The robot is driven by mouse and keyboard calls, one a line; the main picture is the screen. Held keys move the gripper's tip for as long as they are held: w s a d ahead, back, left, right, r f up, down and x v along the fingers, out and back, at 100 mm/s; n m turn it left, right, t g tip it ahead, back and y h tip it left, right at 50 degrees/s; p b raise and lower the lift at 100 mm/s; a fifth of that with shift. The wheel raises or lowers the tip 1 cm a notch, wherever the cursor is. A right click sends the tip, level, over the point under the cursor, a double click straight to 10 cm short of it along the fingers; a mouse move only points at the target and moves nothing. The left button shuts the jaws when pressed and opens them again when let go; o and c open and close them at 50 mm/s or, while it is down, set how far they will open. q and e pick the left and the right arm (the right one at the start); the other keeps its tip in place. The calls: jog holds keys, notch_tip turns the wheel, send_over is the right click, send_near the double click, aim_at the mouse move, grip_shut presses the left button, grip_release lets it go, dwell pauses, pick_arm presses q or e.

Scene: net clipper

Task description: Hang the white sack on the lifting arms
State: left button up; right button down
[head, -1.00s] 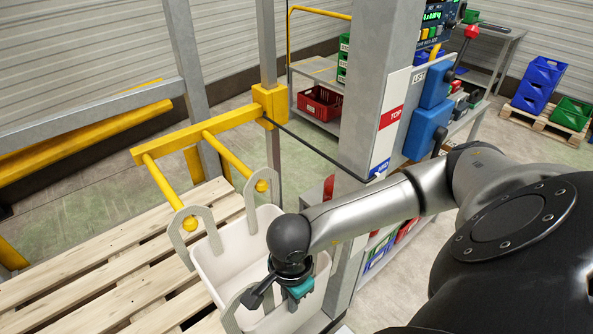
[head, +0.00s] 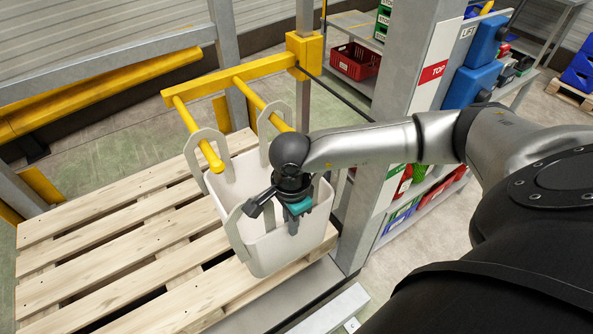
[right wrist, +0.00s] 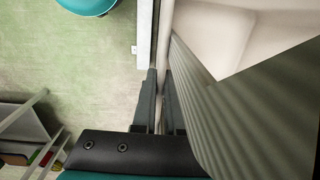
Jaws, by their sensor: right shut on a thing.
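The white sack (head: 275,247) is an open-topped, box-like bag with grey strap loops at its rim. It hangs upright over the pallet's right edge. My right gripper (head: 292,222) is shut on the sack's near rim. In the right wrist view its fingers (right wrist: 160,102) pinch the edge beside a grey strap (right wrist: 235,105). My left gripper is out of view.
A wooden pallet (head: 110,240) lies left of and under the sack. A yellow crossbar (head: 235,75) carries the lifting arms. A grey post (head: 395,110) with a TOP label stands close behind my right arm. A red crate (head: 355,62) sits on a shelf behind.

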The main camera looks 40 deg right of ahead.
jog(key=w+b, duration=0.3)
jog(key=w, duration=0.3)
jog(key=w+b, duration=0.4)
jog(key=w, duration=0.2)
jog(key=w+d+b, duration=0.1)
jog(key=w+b, duration=0.3)
jog(key=w, duration=0.2)
dwell(1.2)
jog(key=shift+f, duration=0.15)
jog(key=shift+f+b, duration=0.75)
jog(key=shift+f, duration=0.1)
jog(key=shift+s, duration=0.15)
